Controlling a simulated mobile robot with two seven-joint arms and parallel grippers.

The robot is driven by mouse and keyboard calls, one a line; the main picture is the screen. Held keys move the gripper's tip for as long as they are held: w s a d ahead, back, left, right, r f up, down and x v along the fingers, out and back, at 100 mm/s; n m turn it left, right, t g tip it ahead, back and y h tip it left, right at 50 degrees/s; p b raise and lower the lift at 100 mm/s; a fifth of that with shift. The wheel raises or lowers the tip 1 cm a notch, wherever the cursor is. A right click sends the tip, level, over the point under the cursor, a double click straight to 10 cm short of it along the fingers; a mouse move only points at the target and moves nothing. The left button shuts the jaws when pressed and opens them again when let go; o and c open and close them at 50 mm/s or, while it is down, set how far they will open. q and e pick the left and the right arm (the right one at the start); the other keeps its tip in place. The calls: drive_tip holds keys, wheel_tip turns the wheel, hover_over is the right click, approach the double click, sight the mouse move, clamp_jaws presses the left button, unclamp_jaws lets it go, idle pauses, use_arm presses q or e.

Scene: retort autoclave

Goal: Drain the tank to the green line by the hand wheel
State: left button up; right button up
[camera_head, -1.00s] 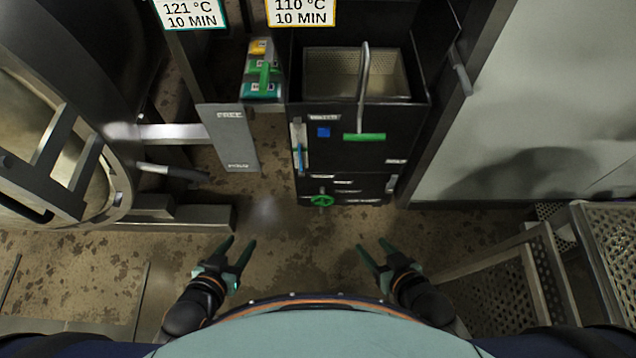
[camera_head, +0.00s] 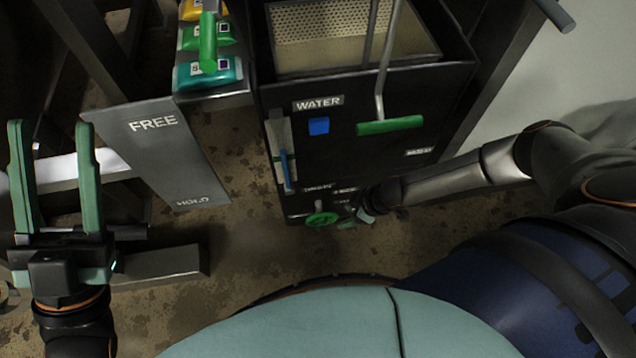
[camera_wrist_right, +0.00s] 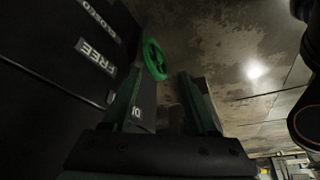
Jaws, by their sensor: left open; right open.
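The black tank (camera_head: 380,165) labelled WATER stands ahead in the head view. Its sight gauge (camera_head: 284,150) on the left front shows a blue column, with a green mark partway up. The green hand wheel (camera_head: 322,219) sits low on the tank front; it also shows in the right wrist view (camera_wrist_right: 154,59), just beyond the fingertips. My right gripper (camera_head: 352,214) is just right of the wheel. In the right wrist view its fingers (camera_wrist_right: 158,82) are apart with nothing gripped. My left gripper (camera_head: 52,135) is open and empty at the far left.
A grey panel (camera_head: 160,150) marked FREE and HOLD stands left of the tank. Several coloured packs (camera_head: 208,70) lie beside it. A green-handled lever (camera_head: 390,125) hangs before the tank, above my right arm. Bare floor (camera_head: 250,255) lies below the wheel.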

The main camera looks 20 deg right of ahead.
sight(336, 217)
drive_tip(key=w+f+b, duration=0.1)
drive_tip(key=f+b, duration=0.1)
drive_tip(key=f, duration=0.1)
drive_tip(key=w+f+b, duration=0.1)
drive_tip(key=f+b, duration=0.1)
drive_tip(key=f, duration=0.2)
drive_tip(key=w+f+b, duration=0.2)
drive_tip(key=f+b, duration=0.1)
drive_tip(key=shift+w+a+f, duration=0.1)
drive_tip(key=shift+a+f, duration=0.25)
drive_tip(key=shift+f, duration=0.05)
drive_tip(key=shift+b+x, duration=0.6)
drive_tip(key=shift+x, duration=0.25)
use_arm(q)
wheel_tip(336, 217, down, 8)
drive_tip(key=shift+d+g+h, duration=0.3)
drive_tip(key=shift+d+h, duration=0.1)
drive_tip(key=shift+f, duration=0.1)
use_arm(e)
drive_tip(key=shift+h, duration=0.3)
clamp_jaws()
